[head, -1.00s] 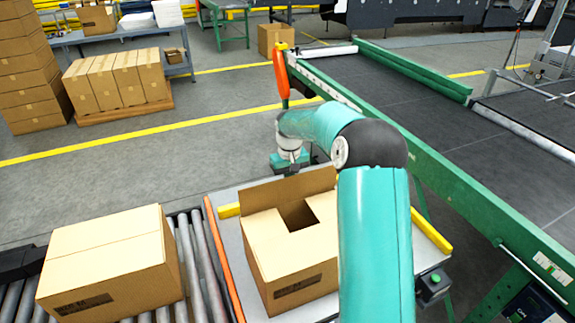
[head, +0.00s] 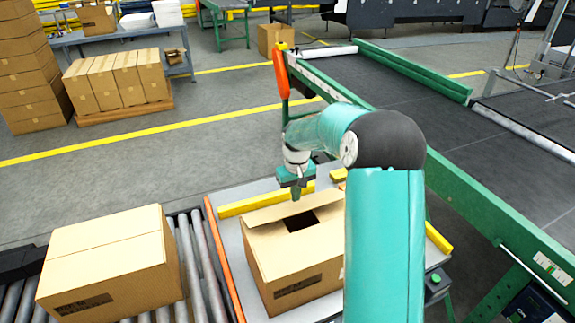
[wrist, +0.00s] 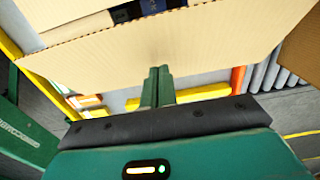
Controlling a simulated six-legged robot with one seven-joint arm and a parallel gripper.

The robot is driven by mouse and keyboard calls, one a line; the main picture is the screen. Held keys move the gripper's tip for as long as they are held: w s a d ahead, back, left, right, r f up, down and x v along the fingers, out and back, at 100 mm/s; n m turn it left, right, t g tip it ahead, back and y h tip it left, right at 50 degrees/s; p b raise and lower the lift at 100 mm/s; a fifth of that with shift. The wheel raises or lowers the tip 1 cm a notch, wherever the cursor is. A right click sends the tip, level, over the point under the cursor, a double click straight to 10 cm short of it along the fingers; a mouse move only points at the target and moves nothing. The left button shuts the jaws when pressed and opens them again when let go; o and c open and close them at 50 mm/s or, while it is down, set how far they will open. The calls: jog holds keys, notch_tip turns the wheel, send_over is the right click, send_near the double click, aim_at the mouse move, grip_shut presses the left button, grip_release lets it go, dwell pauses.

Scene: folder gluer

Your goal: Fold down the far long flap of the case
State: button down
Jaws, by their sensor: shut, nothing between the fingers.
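The open cardboard case (head: 268,275) sits on the grey table. Its far long flap (head: 275,213) leans inward over the top at a low angle. A dark gap (head: 301,222) still shows the inside. My gripper (head: 296,196) is shut and empty, pointing down at the far edge of the case. Dark and blue contents (wrist: 135,11) show through the gap. My arm hides the case's right side.
Yellow guide bars (head: 262,201) edge the table (head: 232,248) behind and right of the case. A closed carton (head: 108,262) sits on the roller conveyor (head: 195,265) at left. A green-framed belt conveyor (head: 460,205) runs along the right.

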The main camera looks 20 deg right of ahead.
aim_at(300, 208)
jog(key=shift+s+f, duration=0.7)
jog(key=shift+s, duration=0.3)
jog(key=shift+f, duration=0.1)
jog(key=shift+s, duration=0.1)
jog(key=shift+s+f, duration=0.6)
jog(key=shift+f, duration=0.3)
jog(key=shift+r, duration=4.5)
